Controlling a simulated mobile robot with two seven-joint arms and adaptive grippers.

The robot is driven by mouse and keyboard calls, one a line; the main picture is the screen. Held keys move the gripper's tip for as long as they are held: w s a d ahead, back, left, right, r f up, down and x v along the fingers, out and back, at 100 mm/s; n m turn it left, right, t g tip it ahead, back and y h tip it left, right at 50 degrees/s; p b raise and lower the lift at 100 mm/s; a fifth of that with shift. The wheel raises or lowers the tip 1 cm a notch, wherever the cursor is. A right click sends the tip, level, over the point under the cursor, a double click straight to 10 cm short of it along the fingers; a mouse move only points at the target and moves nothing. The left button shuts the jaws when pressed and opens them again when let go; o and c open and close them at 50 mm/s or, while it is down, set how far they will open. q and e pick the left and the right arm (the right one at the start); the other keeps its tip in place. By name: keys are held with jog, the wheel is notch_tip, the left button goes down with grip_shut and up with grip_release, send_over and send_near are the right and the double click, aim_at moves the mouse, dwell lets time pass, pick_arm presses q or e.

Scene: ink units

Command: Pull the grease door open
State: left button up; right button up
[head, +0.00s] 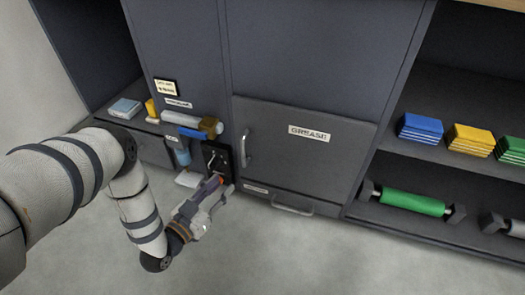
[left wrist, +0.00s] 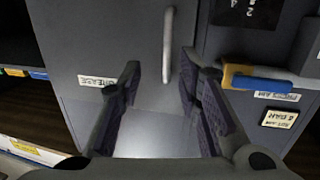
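The grease door (head: 330,165) is a dark grey panel labelled GREASE, low in the cabinet front, and it looks shut. Its pale vertical bar handle (head: 245,149) is on its left edge. In the left wrist view the door (left wrist: 100,45) appears upside down, with the handle (left wrist: 168,45) ahead of the fingertips and in line with the gap between them. My left gripper (left wrist: 161,78) is open and empty, apart from the handle. In the head view the gripper (head: 217,184) is below and left of the handle. My right gripper is not in view.
A black switch plate (head: 216,160) is just left of the handle. A lower horizontal handle (head: 292,209) sticks out beneath the door. Right shelves hold coloured stacks (head: 420,128) and a green roller (head: 412,202). Floor in front is clear.

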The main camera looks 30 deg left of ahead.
aim_at(242, 155)
pick_arm(q)
jog(key=shift+t, duration=0.4)
jog(key=w+b, duration=0.1)
jog(key=w, duration=0.3)
jog(key=w+a+b, duration=0.1)
jog(key=w, duration=0.4)
jog(key=w+r+b, duration=0.1)
jog(key=w, duration=0.3)
jog(key=shift+w+a, duration=0.15)
jog(key=shift+a, duration=0.15)
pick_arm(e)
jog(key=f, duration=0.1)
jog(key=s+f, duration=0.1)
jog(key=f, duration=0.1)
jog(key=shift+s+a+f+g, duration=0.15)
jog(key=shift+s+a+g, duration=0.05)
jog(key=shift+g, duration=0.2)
pick_arm(q)
jog(key=shift+f, duration=0.1)
grip_shut()
